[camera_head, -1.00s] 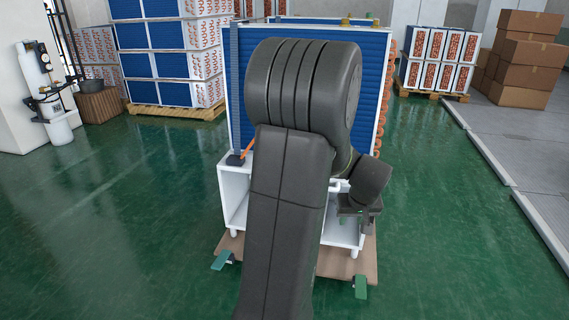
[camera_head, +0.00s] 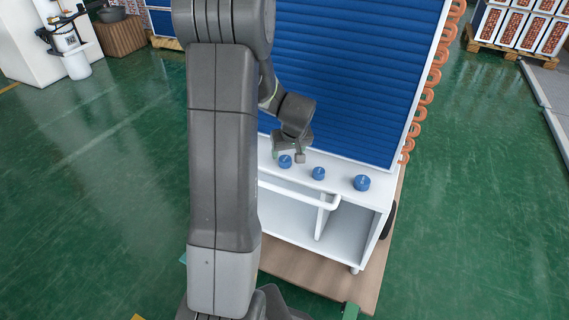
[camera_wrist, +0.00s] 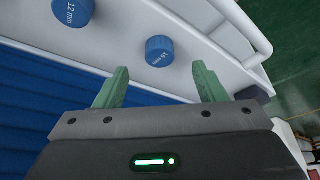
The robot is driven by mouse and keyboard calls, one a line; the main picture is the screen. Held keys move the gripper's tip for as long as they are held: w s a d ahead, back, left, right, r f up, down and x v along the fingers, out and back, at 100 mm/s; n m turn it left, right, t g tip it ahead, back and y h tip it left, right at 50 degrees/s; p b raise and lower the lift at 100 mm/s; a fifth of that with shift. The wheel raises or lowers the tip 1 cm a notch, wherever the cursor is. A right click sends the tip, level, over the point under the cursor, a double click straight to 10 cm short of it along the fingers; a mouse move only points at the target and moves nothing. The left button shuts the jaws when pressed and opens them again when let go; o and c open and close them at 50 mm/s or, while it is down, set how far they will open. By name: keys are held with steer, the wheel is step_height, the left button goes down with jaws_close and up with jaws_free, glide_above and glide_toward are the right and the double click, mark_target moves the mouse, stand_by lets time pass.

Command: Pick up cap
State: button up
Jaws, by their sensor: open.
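Three blue caps stand on the white ledge of the cart in the head view: a left cap (camera_head: 285,161), a middle cap (camera_head: 318,173) and a right cap (camera_head: 362,183). My gripper (camera_head: 288,155) is above the ledge by the left cap, open and empty. In the wrist view my gripper (camera_wrist: 160,72) has its two green fingers spread. A cap marked 16 mm (camera_wrist: 160,50) shows just past the gap between the fingertips. A cap marked 12 mm (camera_wrist: 72,10) is at the top left, cut by the frame edge. A third cap is not in the wrist view.
A tall blue finned panel (camera_head: 350,70) with copper bends rises behind the ledge. A white rail (camera_head: 300,196) runs along the cart's front. The cart stands on a wooden base (camera_head: 315,284). Green floor (camera_head: 480,220) is clear to the right.

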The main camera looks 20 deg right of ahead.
mark_target(285, 159)
steer(key=shift+w+d+f, duration=0.15)
steer(key=shift+w+f, duration=0.35)
steer(key=shift+w, duration=0.2)
steer(key=b+x, duration=0.1)
steer(key=x, duration=0.4)
steer(key=shift+f, duration=0.1)
steer(key=shift+c, duration=0.4)
steer(key=c, duration=1)
